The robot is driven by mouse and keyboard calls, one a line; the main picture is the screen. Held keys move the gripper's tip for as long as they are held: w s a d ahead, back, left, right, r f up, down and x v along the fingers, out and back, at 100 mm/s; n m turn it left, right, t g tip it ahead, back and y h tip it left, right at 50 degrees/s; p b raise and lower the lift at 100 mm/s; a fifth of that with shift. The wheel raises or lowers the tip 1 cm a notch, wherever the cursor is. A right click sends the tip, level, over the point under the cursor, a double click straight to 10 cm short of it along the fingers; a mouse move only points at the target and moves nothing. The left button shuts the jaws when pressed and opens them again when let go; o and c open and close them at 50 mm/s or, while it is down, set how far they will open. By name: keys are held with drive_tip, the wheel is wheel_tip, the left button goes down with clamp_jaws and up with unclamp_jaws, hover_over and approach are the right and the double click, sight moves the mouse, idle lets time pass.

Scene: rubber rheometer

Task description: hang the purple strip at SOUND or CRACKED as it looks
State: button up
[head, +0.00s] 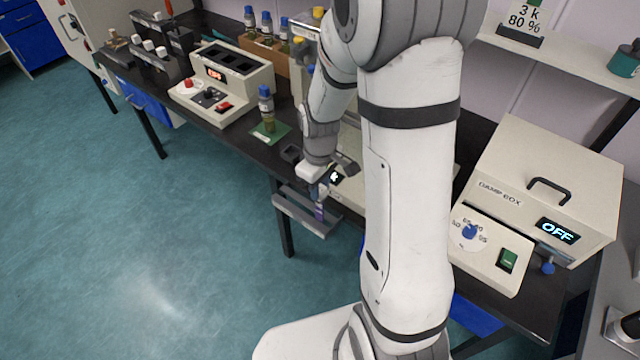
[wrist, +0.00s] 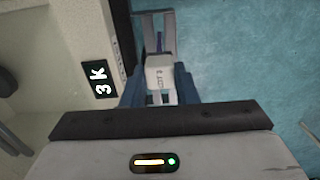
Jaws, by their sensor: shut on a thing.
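The purple strip (head: 319,211) hangs below my gripper (head: 322,186) in the head view, at the front edge of the bench. In the wrist view my gripper (wrist: 159,88) is shut on a white tagged block (wrist: 160,75), which seems to be the strip's top piece. A thin bit of the purple strip (wrist: 160,41) shows beyond it. A grey bracket-like frame (head: 292,213) lies around or just behind the strip; I cannot tell if they touch. Cracks on the strip are too small to tell. No SOUND or CRACKED label is readable.
A beige machine with a "3 K" display (wrist: 98,79) stands close beside my gripper. A green mat (head: 285,133) with a bottle (head: 265,104) and a beige instrument (head: 222,85) are to the left. The damp box (head: 540,190), reading OFF, is at right. The floor in front is clear.

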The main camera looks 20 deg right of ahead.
drive_tip(key=shift+f+b, duration=3.6)
drive_tip(key=shift+f, duration=0.95)
drive_tip(key=o, duration=1.1)
drive_tip(key=shift+r, duration=0.1)
drive_tip(key=shift+c, duration=0.2)
drive_tip(key=shift+r+p, duration=2.3)
drive_tip(key=shift+r, duration=0.75)
